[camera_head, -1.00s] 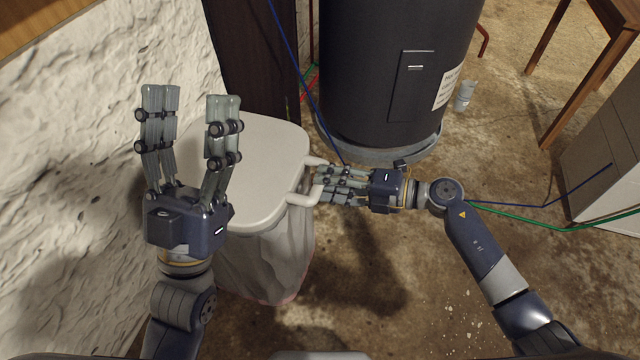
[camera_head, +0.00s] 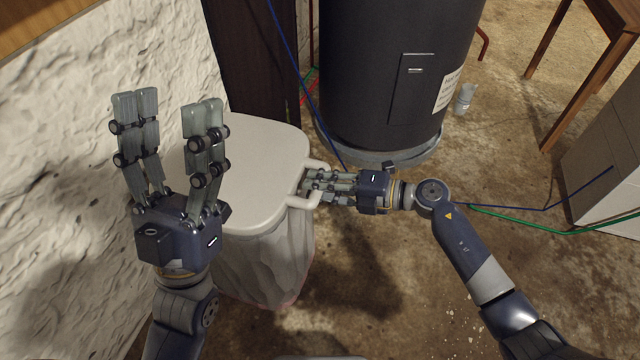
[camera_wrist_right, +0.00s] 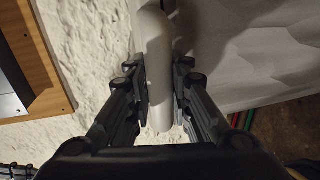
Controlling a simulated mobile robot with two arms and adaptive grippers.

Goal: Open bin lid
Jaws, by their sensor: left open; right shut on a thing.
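The white bin lid (camera_head: 258,165) lies flat on the bin (camera_head: 268,262), which has a pale bag-like body. A white handle (camera_head: 300,203) sticks out from the lid's right side. My right gripper (camera_head: 314,186) reaches in from the right and is shut on the handle. In the right wrist view, the gripper (camera_wrist_right: 160,88) has its fingers on both sides of the white handle bar (camera_wrist_right: 154,45). My left gripper (camera_head: 164,108) is open and empty, fingers pointing up in the picture, in front of the lid's left edge and hiding part of it.
A rough white wall (camera_head: 60,130) stands close on the left. A large dark cylindrical tank (camera_head: 365,70) stands behind the bin. Blue and green cables run nearby. A small clear cup (camera_head: 464,98), a wooden table leg (camera_head: 572,105) and a grey box (camera_head: 610,165) are at right. Floor right of the bin is open.

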